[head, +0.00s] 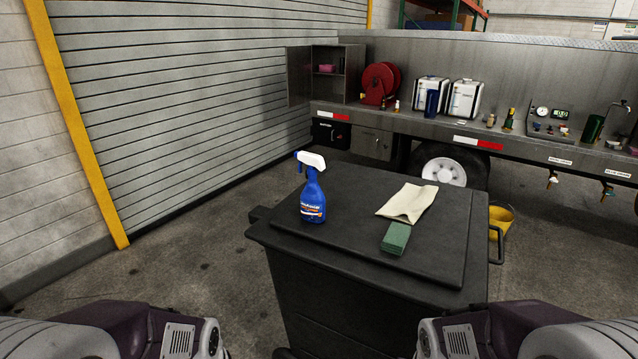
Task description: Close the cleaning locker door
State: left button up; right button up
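The cleaning locker (328,75) is a small grey metal cabinet at the left end of the vehicle's side deck. Its door (299,77) stands open, swung out to the left. A small pink item (327,69) sits on a shelf inside. The locker is well beyond the dark bin in front of me. Parts of my left and right arms show at the bottom corners, far from the locker. Neither gripper's fingers are in the picture.
A black lidded bin (290,257) stands between me and the vehicle. On it are a blue spray bottle (313,195), a beige cloth (407,202) and a green sponge (396,238). A yellow bucket (501,218) is behind it. A red hose reel (380,83) stands beside the locker. Floor left is clear.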

aim_at(298, 58)
jog(key=i+j+u, duration=0.45)
jog(key=j, duration=0.3)
jog(key=i+j+u, duration=0.45)
jog(key=i+j, duration=0.2)
jog(key=i+j+u, duration=0.35)
jog(key=i+u, duration=0.15)
jog(key=i, duration=0.15)
jog(key=i+l+z, duration=0.15)
jog(key=i+z, duration=0.25)
jog(key=i, duration=0.25)
jog(key=i+z, duration=0.4)
jog(key=i, duration=0.25)
jog(key=i+j+z, duration=0.35)
jog(key=i, duration=0.3)
jog(key=i+j+z, duration=0.25)
jog(key=i, duration=1.9)
jog(key=i+j+z, duration=0.1)
jog(key=i+z, duration=0.35)
jog(key=i+j+z, duration=0.2)
jog(key=i+z, duration=0.25)
jog(key=i+j+z, duration=0.3)
jog(key=z, duration=0.2)
jog(key=i+j, duration=0.15)
jog(key=j, duration=0.2)
jog(key=i+j+z, duration=0.1)
jog(key=j, duration=0.3)
jog(key=i+j+z, duration=0.1)
jog(key=j, duration=0.25)
jog(key=i+j, duration=0.15)
jog(key=j, duration=0.25)
